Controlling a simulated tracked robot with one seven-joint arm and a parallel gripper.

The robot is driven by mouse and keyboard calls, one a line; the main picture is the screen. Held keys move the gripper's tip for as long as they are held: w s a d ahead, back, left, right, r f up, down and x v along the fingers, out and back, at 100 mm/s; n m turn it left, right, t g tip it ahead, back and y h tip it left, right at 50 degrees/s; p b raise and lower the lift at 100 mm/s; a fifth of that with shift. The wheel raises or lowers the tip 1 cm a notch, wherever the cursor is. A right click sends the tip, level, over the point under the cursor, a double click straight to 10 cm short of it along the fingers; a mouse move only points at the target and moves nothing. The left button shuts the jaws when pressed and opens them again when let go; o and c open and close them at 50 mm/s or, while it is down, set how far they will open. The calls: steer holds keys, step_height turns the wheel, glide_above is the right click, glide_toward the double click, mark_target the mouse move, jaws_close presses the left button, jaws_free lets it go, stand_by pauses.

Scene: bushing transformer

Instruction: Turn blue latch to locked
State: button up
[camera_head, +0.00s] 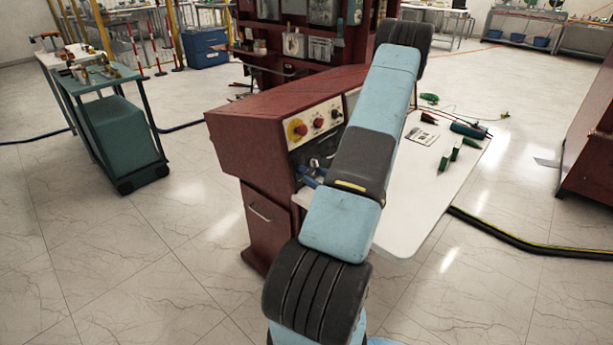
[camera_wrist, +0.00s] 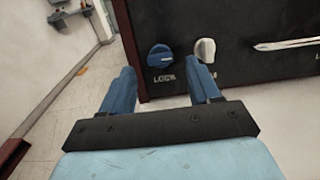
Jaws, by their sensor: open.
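The blue latch (camera_wrist: 160,56) is a round blue knob with a pale pointer line on a dark panel in the wrist view. A label that reads "LOCK" is below it. A white knob (camera_wrist: 205,50) sits just to its right. My gripper (camera_wrist: 163,82) is open, with its two blue fingers spread apart below the knobs in the picture. The blue latch lies above the gap between the fingertips, and the fingers appear apart from it. The right fingertip is close below the white knob.
A green cart (camera_head: 110,125) stands at the left. A dark cable (camera_head: 530,245) runs along the floor at the right. The floor between is mostly clear.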

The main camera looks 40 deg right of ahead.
mark_target(306, 171)
steer(key=shift+w+a, duration=0.15)
steer(key=shift+w, duration=1.45)
steer(key=shift+c, duration=0.3)
